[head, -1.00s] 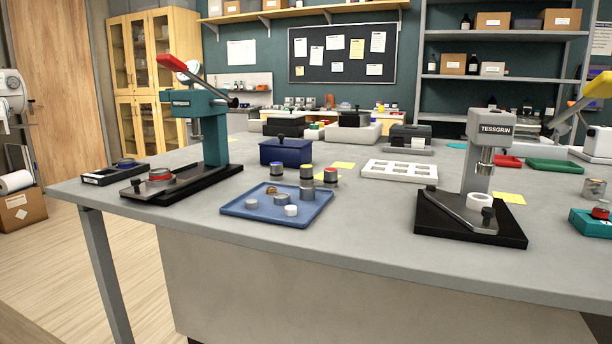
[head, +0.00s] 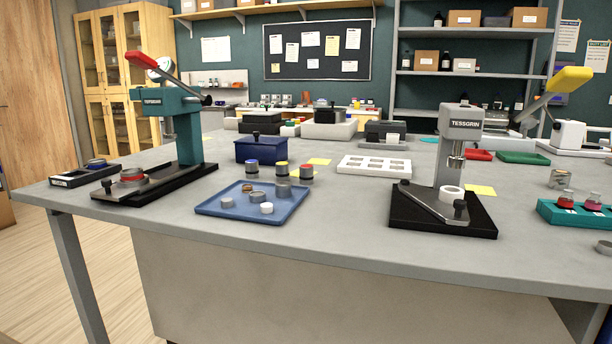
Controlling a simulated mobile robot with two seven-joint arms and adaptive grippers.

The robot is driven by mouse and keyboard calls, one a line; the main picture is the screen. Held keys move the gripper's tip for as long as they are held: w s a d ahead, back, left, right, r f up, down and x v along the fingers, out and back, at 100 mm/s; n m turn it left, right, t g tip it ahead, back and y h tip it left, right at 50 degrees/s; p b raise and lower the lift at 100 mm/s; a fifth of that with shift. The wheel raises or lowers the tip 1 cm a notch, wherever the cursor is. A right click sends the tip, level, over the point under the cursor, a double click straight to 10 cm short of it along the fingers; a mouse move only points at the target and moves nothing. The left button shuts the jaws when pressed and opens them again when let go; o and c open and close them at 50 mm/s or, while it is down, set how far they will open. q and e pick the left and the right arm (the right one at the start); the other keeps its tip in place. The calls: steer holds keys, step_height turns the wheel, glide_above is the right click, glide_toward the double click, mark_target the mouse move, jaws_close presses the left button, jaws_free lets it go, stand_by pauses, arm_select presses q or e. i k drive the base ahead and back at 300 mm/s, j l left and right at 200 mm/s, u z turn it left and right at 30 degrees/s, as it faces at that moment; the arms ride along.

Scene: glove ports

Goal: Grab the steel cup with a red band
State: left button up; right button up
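Three small dark-grey cups stand in a row on the table behind the blue tray (head: 222,207). The right one has a red band (head: 306,173) near its top. The middle one has a yellow band (head: 281,170), and the left one has a blue band (head: 252,167). The red-banded cup stands upright, just behind the tray's right back corner. A plain grey cylinder (head: 283,189) stands in front of it on the tray. Neither of my grippers is in view.
A teal press (head: 178,110) with a red handle stands at left; a grey press (head: 458,150) with a yellow handle stands at right. A dark blue lidded box (head: 260,150) and a white slotted tray (head: 374,167) flank the cups. The table's front edge is clear.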

mark_target(133, 174)
steer(key=z, duration=0.25)
steer(key=i+j+z, duration=0.25)
steer(key=j+z, duration=0.25)
steer(key=i+j+z, duration=0.1)
steer(key=j+z, duration=0.15)
steer(key=j, duration=0.2)
steer(key=i+j+z, duration=0.1)
steer(key=j, duration=1)
steer(key=i+z, duration=0.05)
steer(key=i, duration=0.05)
